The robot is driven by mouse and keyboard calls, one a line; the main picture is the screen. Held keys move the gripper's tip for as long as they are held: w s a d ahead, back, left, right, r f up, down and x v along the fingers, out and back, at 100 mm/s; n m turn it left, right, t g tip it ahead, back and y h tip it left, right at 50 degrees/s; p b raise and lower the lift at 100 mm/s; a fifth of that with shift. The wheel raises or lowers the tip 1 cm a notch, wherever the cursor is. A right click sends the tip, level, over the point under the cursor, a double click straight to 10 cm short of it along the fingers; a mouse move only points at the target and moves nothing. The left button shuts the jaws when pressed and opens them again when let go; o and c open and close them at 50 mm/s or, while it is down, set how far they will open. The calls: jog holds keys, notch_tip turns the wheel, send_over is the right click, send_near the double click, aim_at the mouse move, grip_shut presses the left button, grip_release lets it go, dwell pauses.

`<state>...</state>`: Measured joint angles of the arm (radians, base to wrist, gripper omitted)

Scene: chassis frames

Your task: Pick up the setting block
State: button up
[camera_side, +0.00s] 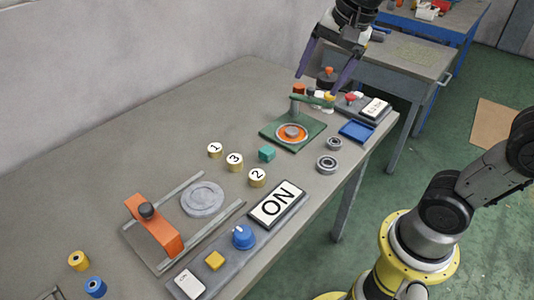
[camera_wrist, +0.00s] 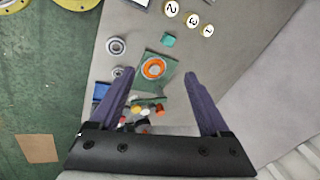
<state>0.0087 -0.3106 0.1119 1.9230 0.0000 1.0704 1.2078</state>
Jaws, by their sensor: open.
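A small teal block (camera_side: 267,153), the only plain block that fits the setting block, sits on the grey table between the numbered brass cylinders and the green plate. It also shows in the wrist view (camera_wrist: 168,40), upper middle, beyond my fingertips. My gripper (camera_side: 319,82) is open and empty, raised over the far end of the table, well away from the block. In the wrist view my gripper (camera_wrist: 159,76) has its two purple fingers wide apart, with the green plate between and beyond them. Nothing hides the block.
The green plate (camera_side: 310,133) carries an orange ring and a post with an arm. Brass cylinders (camera_side: 234,162), two bearings (camera_side: 327,165), a blue tray (camera_side: 356,132) and an ON panel (camera_side: 278,204) stand around the block. Small coloured parts (camera_wrist: 140,112) lie below my gripper.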

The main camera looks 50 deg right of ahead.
jog(key=w+f+m+g, duration=0.1)
jog(key=w+f+m, duration=0.2)
jog(key=w, duration=0.4)
jog(key=m+g, duration=0.1)
jog(key=g, duration=0.2)
send_over(267, 149)
notch_tip(267, 149, down, 8)
notch_tip(267, 149, down, 10)
jog(key=shift+d+f, duration=0.1)
jog(key=shift+d, duration=0.05)
jog(key=shift+s+a+f, duration=0.1)
jog(key=shift+a+f, duration=0.05)
jog(key=shift+f, duration=1.3)
jog(key=shift+a+f, duration=0.1)
jog(key=shift+f, duration=1.35)
jog(key=shift+c, duration=0.2)
jog(key=shift+r, duration=0.1)
grip_shut()
